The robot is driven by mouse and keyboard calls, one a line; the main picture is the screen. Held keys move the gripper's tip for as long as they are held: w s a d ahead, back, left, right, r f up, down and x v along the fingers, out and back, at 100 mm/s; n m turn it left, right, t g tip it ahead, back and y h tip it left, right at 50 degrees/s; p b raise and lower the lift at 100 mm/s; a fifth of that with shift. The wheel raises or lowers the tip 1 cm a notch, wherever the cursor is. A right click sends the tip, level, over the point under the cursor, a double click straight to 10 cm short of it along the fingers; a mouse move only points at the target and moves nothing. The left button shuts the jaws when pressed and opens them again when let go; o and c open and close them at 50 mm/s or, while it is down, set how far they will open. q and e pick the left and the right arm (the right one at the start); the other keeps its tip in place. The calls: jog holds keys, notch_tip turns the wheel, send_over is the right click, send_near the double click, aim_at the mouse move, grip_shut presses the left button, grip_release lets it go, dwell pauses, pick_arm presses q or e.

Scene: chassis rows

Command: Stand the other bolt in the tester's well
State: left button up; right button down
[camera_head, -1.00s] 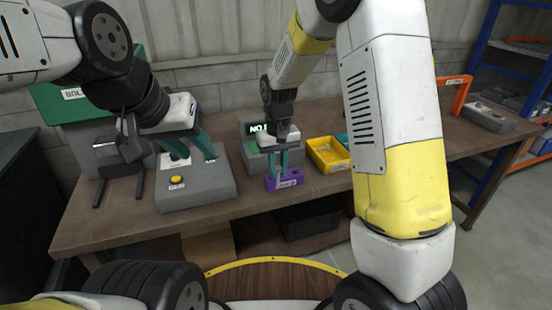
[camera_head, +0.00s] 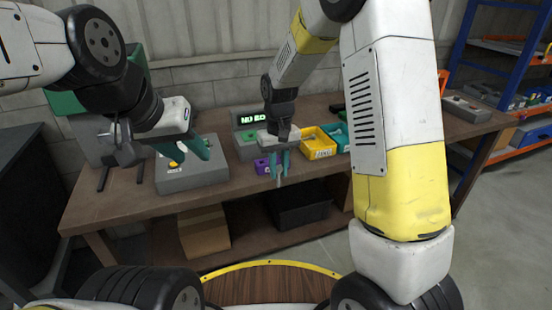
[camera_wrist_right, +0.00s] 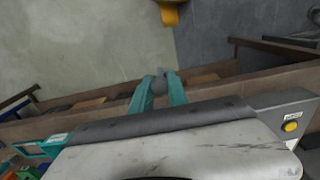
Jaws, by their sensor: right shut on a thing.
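My right gripper (camera_head: 279,172) is shut on a grey bolt (camera_head: 279,183) and holds it in front of the bench's front edge. In the right wrist view the bolt's round end (camera_wrist_right: 159,86) shows between the teal fingers. A small purple block (camera_head: 261,166) sits on the bench just left of these fingers and is partly hidden by them. The grey unit with a lit display reading "NO BO" (camera_head: 249,119) stands behind my right gripper; its well is hidden. My left gripper (camera_head: 186,151) is open above a grey box with a yellow button (camera_head: 204,173).
A yellow bin (camera_head: 320,142) and a teal bin (camera_head: 340,130) stand right of the display unit. A green and grey machine (camera_head: 98,128) is at the bench's left. My right arm hides part of the bench. Blue shelving (camera_head: 478,40) stands at right.

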aim_at(279, 167)
dwell(0.3)
notch_tip(279, 167, up, 14)
jog(key=shift+r, duration=0.25)
dwell(0.7)
